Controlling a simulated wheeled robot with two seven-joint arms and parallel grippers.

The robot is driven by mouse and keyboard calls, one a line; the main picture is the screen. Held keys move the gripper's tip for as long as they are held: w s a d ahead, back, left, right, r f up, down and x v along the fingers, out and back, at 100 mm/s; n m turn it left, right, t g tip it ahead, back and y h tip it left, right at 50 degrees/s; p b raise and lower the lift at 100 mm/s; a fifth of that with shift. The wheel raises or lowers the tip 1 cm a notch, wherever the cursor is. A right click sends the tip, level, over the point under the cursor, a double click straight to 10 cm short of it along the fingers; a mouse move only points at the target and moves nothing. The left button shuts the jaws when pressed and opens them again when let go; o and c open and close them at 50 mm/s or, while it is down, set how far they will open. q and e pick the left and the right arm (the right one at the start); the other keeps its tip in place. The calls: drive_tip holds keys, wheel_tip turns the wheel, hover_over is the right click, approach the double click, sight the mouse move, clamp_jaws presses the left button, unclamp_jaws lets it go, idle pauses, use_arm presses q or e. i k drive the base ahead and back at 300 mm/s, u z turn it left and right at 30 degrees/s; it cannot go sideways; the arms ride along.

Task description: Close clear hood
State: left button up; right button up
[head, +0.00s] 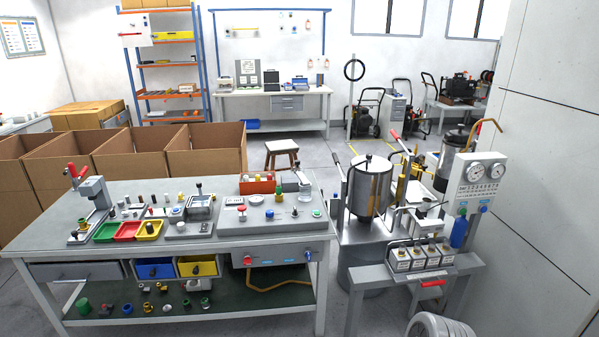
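I cannot clearly pick out a clear hood at this distance. A small glassy, see-through piece (305,197) stands at the right end of the workbench, and I cannot tell whether it is a hood. A pale panel (430,188) shows on the test stand at the right, partly hidden by fittings; I cannot tell whether it is clear, open or shut. The stand also carries a metal tank (370,187) and a gauge panel (482,178) with two dials. Neither of my grippers is in view.
The grey workbench (130,197) fills the left foreground, crowded with fixtures and coloured trays. Open cardboard boxes (125,155) stand behind it. A stool (281,148) stands on the floor beyond. A wall (545,170) closes off the right side. White rings (440,326) lie at the bottom right.

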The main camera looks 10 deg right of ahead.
sight(303, 180)
drive_tip(key=z, duration=0.4)
drive_tip(key=i, duration=2.15)
drive_tip(key=u, duration=0.85)
